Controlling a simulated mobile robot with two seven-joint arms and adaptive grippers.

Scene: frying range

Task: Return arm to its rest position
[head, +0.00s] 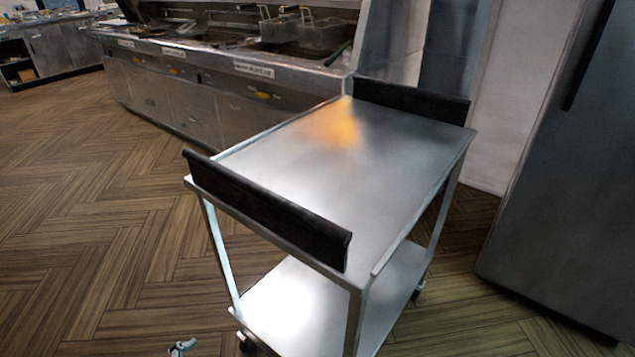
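A small grey and dark piece at the bottom edge of the head view, left of the middle, looks like the tip of my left gripper (181,347). It is low in front of the wooden floor, to the left of a steel cart. Most of it is cut off by the frame edge, so I cannot tell whether it is open or shut, and I see nothing held in it. My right gripper and both arms are out of view.
The steel cart (385,150) with black end rails stands in the middle, its top bare. A fryer range (180,90) with baskets runs behind it. A tall steel cabinet (570,190) stands at the right. The floor (90,220) at the left is clear.

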